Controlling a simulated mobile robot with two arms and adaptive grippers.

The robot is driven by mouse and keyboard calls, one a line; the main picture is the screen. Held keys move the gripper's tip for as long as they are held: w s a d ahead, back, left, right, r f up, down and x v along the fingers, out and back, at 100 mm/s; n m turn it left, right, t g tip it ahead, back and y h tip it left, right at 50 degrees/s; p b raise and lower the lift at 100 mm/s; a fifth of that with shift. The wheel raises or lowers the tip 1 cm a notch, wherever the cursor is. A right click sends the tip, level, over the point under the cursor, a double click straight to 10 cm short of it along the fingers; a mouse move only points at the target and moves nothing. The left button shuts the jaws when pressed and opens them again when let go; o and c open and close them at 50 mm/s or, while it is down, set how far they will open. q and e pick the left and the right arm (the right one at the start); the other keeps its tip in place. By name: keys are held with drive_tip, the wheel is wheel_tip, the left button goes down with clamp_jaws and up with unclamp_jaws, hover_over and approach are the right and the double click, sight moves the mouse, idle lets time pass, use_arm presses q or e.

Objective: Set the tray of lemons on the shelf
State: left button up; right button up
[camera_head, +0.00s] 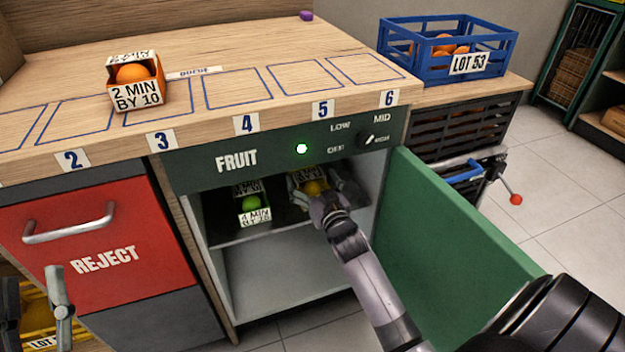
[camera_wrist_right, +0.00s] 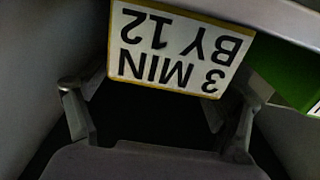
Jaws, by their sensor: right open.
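The yellow-edged tray of lemons (camera_head: 296,192) is inside the open FRUIT cabinet, at shelf height on the right side; a yellow lemon (camera_head: 312,187) shows in it. Its white label (camera_wrist_right: 182,48) reads "3 MIN BY 12" in the right wrist view. It appears to rest on the shelf (camera_head: 262,231). My right gripper (camera_head: 338,197) reaches into the cabinet at the tray's near side and covers part of it. In the right wrist view its fingers (camera_wrist_right: 158,118) are spread, with dark empty space between them. My left gripper (camera_head: 36,308) is open and empty at the lower left.
A tray with a green fruit (camera_head: 252,203) stands left of the lemons. The green door (camera_head: 440,235) is swung open, right of my right arm. A tray of oranges (camera_head: 136,85) sits on the counter; a blue crate (camera_head: 432,66) stands behind right. The red REJECT drawer (camera_head: 85,250) is closed.

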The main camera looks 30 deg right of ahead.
drive_tip(key=shift+r, duration=0.15)
drive_tip(key=shift+s+a, duration=0.1)
drive_tip(key=shift+s, duration=0.25)
drive_tip(key=p+v, duration=0.2)
drive_tip(key=v, duration=0.3)
drive_tip(key=shift+s, duration=0.4)
use_arm(q)
wheel_tip(320, 180, down, 13)
drive_tip(key=w+a+g+y+p, duration=0.1)
drive_tip(key=w+g+y, duration=0.1)
drive_tip(key=g, duration=0.6)
drive_tip(key=shift+w+r+y, duration=0.2)
drive_tip(key=shift+w+y, duration=0.1)
use_arm(e)
drive_tip(key=s+a+r+n+y, duration=0.2)
drive_tip(key=s+a+r+y, duration=0.2)
drive_tip(key=a, duration=0.7)
drive_tip(key=s+a+r+n+g+y, duration=0.1)
drive_tip(key=s+a+r+n+y, duration=0.2)
drive_tip(key=a, duration=0.8)
drive_tip(key=s+r+y, duration=0.1)
drive_tip(key=s+r, duration=0.1)
drive_tip(key=s, duration=0.1)
drive_tip(key=shift+s, duration=0.35)
use_arm(q)
drive_tip(key=shift+w, duration=0.1)
